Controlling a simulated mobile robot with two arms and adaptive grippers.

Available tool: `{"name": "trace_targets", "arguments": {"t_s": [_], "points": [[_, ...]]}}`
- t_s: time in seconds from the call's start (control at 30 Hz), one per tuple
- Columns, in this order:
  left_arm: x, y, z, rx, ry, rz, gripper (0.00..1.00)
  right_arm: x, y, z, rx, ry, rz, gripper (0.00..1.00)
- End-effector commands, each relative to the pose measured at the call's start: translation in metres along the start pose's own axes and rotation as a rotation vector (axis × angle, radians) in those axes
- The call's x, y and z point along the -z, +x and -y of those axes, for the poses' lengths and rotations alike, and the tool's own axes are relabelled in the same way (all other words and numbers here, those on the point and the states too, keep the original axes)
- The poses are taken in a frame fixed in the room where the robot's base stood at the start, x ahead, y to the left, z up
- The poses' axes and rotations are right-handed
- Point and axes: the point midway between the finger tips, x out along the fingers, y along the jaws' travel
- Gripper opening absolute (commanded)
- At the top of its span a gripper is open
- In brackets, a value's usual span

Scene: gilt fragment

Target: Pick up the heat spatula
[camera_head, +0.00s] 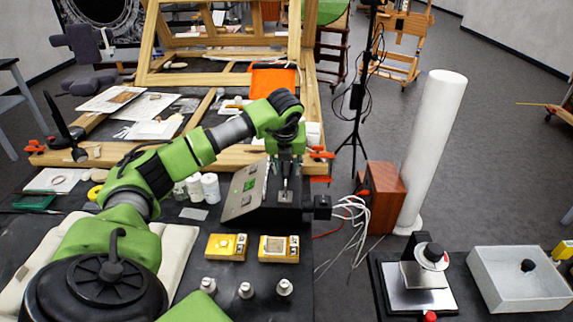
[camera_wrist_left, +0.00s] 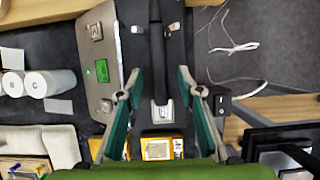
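My left gripper (camera_head: 286,163) points down over the black station beside the slanted silver control panel (camera_head: 245,188). In the left wrist view my left gripper (camera_wrist_left: 160,75) is open, its two green-and-grey fingers wide apart. What looks like the heat spatula, a dark bar (camera_wrist_left: 157,45) with a metal end piece (camera_wrist_left: 161,112), lies between the fingers in that view, apart from both. In the head view a metal piece (camera_head: 286,184) shows just below the gripper; the rest is partly hidden. The panel with its green display (camera_wrist_left: 102,70) lies left of the fingers. My right gripper is not in view.
White jars (camera_head: 210,187) stand left of the panel. Two yellow boxes (camera_head: 226,247) (camera_head: 278,248) and several small metal pieces (camera_head: 246,290) sit in front. A wooden box (camera_head: 380,197), loose cables (camera_head: 350,215) and a white tube (camera_head: 434,145) are to the right.

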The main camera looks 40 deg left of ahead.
Motion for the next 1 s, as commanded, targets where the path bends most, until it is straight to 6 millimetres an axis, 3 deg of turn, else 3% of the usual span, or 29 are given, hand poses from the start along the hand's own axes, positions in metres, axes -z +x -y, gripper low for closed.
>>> {"name": "trace_targets", "arguments": {"t_s": [0.13, 0.37, 0.5, 0.53, 1.0], "points": [[-0.001, 0.014, -0.001, 0.0, -0.001, 0.0, 0.34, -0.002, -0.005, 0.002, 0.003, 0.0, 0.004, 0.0], [0.0, 0.016, -0.001, 0.0, -0.001, 0.001, 0.34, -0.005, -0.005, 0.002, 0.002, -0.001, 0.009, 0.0], [0.0, 0.016, -0.001, 0.0, -0.001, 0.001, 0.03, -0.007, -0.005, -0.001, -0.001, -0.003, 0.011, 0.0], [0.0, 0.016, -0.001, 0.0, -0.001, 0.001, 0.0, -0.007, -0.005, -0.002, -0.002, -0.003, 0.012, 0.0], [-0.003, 0.012, 0.0, 0.001, -0.002, 0.003, 0.0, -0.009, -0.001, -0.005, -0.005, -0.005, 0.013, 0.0]]}}
